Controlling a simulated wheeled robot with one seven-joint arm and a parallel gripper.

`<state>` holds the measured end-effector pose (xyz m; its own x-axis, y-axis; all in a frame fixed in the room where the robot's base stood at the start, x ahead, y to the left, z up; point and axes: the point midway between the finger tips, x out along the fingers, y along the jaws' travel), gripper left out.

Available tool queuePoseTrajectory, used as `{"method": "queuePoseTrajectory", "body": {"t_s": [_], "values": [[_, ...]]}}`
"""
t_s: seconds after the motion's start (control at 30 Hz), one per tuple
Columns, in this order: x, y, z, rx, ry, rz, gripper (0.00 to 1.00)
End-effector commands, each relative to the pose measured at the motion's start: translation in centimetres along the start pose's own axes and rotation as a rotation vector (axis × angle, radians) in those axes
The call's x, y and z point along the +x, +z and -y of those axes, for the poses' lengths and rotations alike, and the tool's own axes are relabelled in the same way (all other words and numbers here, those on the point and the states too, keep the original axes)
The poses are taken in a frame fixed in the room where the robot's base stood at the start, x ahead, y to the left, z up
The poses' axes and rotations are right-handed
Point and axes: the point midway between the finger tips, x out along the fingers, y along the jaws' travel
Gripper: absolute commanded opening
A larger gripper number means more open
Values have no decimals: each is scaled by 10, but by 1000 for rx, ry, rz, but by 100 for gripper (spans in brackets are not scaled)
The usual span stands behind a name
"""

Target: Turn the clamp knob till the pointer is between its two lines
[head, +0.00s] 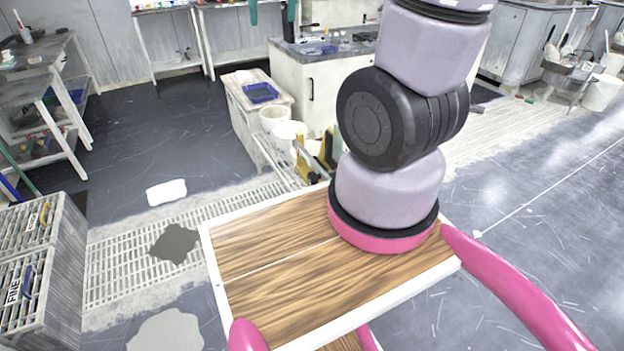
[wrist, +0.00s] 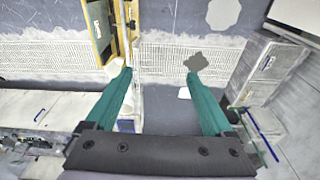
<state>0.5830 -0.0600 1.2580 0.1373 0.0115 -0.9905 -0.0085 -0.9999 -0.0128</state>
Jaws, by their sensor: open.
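My gripper (wrist: 158,73) is open and empty in the wrist view, its two teal fingers wide apart above the floor. In the head view the teal fingertips of my gripper (head: 272,18) hang at the top edge. I cannot make out the clamp knob, its pointer or the two lines in either view. A yellow upright frame (head: 326,152) stands partly hidden behind my arm in the head view. It also shows left of the fingers in the wrist view, as a yellow frame (wrist: 97,32) beside a thin metal rail. Whether it bears the knob I cannot tell.
White buckets (head: 288,135) and a bench with a blue tray (head: 260,92) stand beyond the yellow frame. Slatted crates (head: 42,260) stand at the left. A floor grating (head: 125,265) crosses the middle, with a white patch (head: 166,192). The dark floor at left is mostly clear.

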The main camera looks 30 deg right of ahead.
Motion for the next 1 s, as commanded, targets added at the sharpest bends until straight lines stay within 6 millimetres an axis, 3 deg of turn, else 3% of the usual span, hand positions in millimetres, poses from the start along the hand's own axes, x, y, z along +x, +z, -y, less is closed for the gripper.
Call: {"method": "queuePoseTrajectory", "body": {"t_s": [0.2,0.5,0.73,1.0], "values": [[72,-42,6,-185,136,216,87],[187,-76,13,-450,341,494,87],[283,-83,16,-659,513,700,87],[398,-69,12,-908,738,935,87]]}}
